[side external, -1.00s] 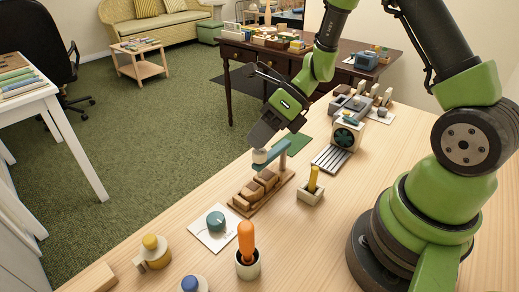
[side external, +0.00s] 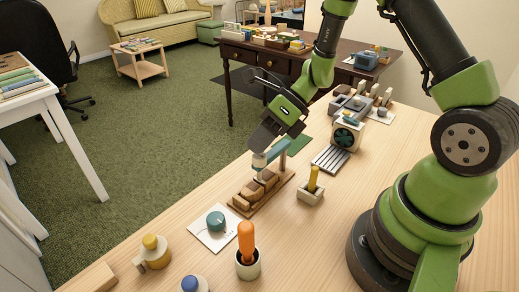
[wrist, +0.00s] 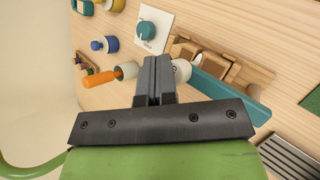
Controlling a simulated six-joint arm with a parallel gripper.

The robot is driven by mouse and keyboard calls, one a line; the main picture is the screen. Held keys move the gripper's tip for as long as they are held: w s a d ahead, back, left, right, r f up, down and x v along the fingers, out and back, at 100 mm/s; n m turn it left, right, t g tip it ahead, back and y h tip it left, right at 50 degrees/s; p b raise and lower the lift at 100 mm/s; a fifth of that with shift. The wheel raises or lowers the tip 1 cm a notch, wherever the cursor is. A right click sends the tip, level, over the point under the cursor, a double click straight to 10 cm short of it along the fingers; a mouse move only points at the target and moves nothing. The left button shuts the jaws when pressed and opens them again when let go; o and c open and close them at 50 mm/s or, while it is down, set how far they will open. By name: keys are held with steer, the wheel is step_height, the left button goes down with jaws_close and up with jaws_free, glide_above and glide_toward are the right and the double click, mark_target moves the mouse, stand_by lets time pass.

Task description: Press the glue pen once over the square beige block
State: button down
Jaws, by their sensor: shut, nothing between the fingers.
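My gripper (side external: 262,143) is shut and empty, pointing down over the wooden stand with a teal arm (side external: 275,152). Its tips are at or just above the white knob (side external: 259,161) under that arm; I cannot tell if they touch. In the wrist view the shut fingers (wrist: 157,68) are beside the white knob (wrist: 182,70) and teal arm (wrist: 225,97). Tan and brown blocks (side external: 258,187) lie on the stand. A square beige block (side external: 310,195) holds an upright yellow stick (side external: 313,178). An orange-handled tool (side external: 246,240) stands in a white cup (side external: 248,267). I cannot tell which is the glue pen.
A teal knob on a white card (side external: 215,222) lies front left of the stand. A yellow-topped piece (side external: 152,250) and a blue-topped piece (side external: 190,284) are near the front. A fan-like box (side external: 346,134) and ridged plate (side external: 332,158) are behind.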

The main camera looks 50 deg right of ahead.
stand_by(0.3)
steer(key=shift+r, duration=1.2)
steer(key=shift+r, duration=0.1)
step_height(320, 180, up, 5)
steer(key=shift+f, duration=0.1)
stand_by(0.4)
